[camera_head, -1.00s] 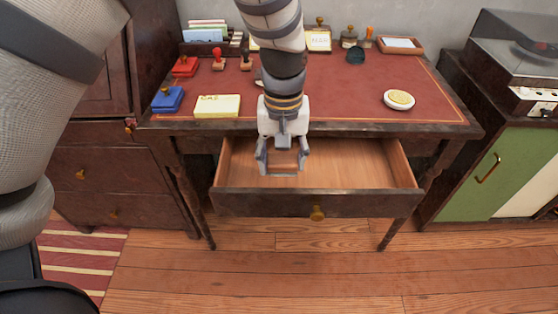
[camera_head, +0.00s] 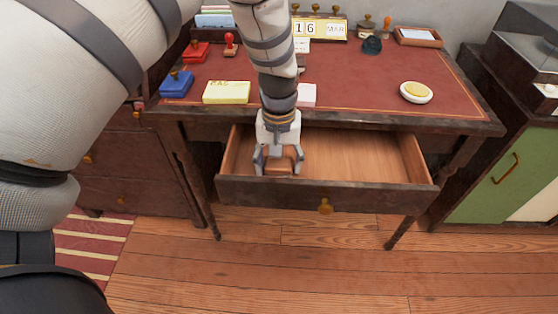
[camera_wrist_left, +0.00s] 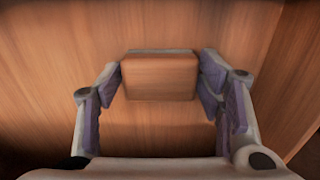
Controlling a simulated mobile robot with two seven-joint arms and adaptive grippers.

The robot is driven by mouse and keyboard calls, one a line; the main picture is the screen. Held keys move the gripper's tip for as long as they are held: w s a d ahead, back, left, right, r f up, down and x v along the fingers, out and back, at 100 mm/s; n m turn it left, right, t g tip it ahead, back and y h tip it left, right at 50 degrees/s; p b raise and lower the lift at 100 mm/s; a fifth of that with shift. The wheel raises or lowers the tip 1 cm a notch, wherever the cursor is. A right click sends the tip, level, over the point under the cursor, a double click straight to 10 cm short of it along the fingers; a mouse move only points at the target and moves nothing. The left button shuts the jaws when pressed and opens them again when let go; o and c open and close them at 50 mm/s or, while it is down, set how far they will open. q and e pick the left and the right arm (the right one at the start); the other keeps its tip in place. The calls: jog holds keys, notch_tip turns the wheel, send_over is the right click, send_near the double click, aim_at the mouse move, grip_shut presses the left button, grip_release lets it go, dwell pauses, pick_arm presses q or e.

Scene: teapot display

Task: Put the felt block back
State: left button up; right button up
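The felt block (camera_wrist_left: 160,77) has a wood-brown body and a grey strip along its far edge. It lies between the fingertips of my left gripper (camera_wrist_left: 160,80), which looks shut on it from both sides. In the head view my left gripper (camera_head: 279,164) points down inside the open drawer (camera_head: 360,155), near its left front part. The block is small and partly hidden by the fingers there. I cannot tell whether it touches the drawer floor. My right gripper is not in view.
The drawer's front panel (camera_head: 375,198) and side walls surround the gripper; its floor to the right is clear. The red-topped desk (camera_head: 350,85) above holds a blue stamp pad (camera_head: 177,86), a yellow note pad (camera_head: 227,92) and a round white dish (camera_head: 416,93). A green cabinet (camera_head: 497,190) stands right.

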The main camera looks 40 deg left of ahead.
aim_at(279, 163)
pick_arm(q)
notch_tip(279, 163, up, 12)
jog(key=p, duration=0.1)
jog(key=shift+r+p, duration=0.2)
jog(key=shift+p, duration=0.15)
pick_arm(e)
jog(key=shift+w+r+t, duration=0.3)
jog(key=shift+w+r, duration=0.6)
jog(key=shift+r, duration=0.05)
